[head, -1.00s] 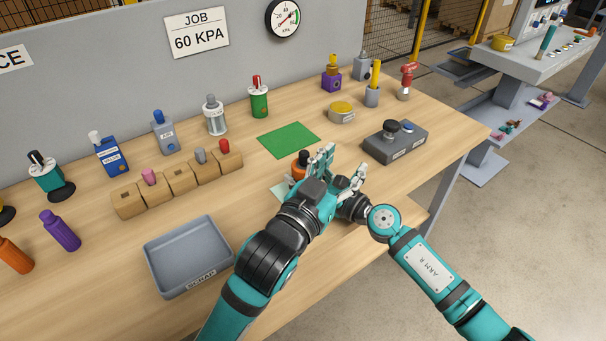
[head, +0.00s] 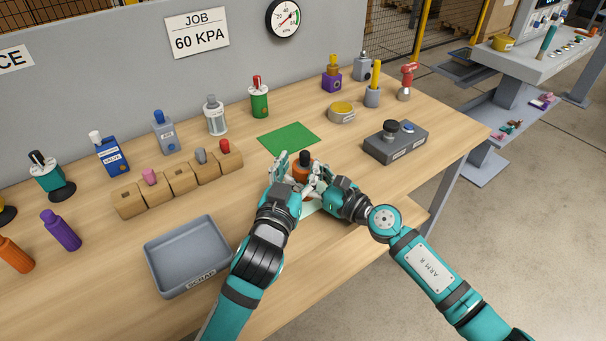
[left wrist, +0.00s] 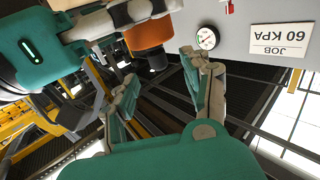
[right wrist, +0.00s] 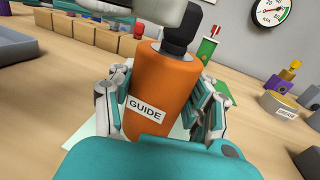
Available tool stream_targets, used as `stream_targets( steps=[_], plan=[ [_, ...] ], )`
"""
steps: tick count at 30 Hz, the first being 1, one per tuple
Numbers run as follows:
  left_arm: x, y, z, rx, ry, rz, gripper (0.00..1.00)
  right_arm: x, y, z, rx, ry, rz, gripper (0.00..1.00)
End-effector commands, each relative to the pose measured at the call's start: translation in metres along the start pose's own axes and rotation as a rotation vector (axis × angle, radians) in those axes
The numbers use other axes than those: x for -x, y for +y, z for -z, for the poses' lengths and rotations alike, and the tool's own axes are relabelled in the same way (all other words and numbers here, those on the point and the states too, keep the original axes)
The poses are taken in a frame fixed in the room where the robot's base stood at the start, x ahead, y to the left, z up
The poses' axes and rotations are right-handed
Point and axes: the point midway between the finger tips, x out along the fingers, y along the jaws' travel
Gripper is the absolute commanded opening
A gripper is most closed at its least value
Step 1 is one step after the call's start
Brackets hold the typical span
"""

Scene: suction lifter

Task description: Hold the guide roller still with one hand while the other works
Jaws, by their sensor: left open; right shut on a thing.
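The guide roller (head: 302,174) is an orange cylinder with a black top, standing near the table's front edge. Its GUIDE label faces me in the right wrist view (right wrist: 155,95). My right gripper (right wrist: 162,92) is shut on the roller, one finger on each side. My left gripper (head: 292,172) is open close to the roller's left side; its spread fingers also show in the left wrist view (left wrist: 165,78), with the orange roller (left wrist: 147,34) just beyond them. Nothing shows between the left fingers. The hands partly hide the roller's lower part in the head view.
A pale mat (right wrist: 85,140) lies under the roller. A green mat (head: 289,139) lies behind it. A grey scrap tray (head: 188,283) is at left, a grey box with a knob (head: 395,143) at right. Wooden blocks (head: 181,180) and several bottles stand at left and back.

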Motion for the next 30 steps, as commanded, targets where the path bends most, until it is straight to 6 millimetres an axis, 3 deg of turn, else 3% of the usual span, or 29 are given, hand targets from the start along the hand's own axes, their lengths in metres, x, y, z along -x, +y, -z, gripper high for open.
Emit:
stream_targets(
  steps=[9, 23, 30],
  plan=[
    [-0.040, 0.000, 0.000, -0.001, 0.000, 0.000, 0.49, 0.000, 0.000, 0.000, 0.000, 0.000, 0.000, 0.12],
    [-0.051, 0.000, 0.000, 0.000, 0.000, 0.000, 0.49, 0.000, 0.000, 0.000, 0.000, 0.000, 0.000, 0.12],
    [-0.051, 0.000, 0.000, 0.000, -0.001, 0.000, 0.22, 0.000, 0.000, 0.000, 0.000, 0.000, 0.000, 0.12]
  ],
)
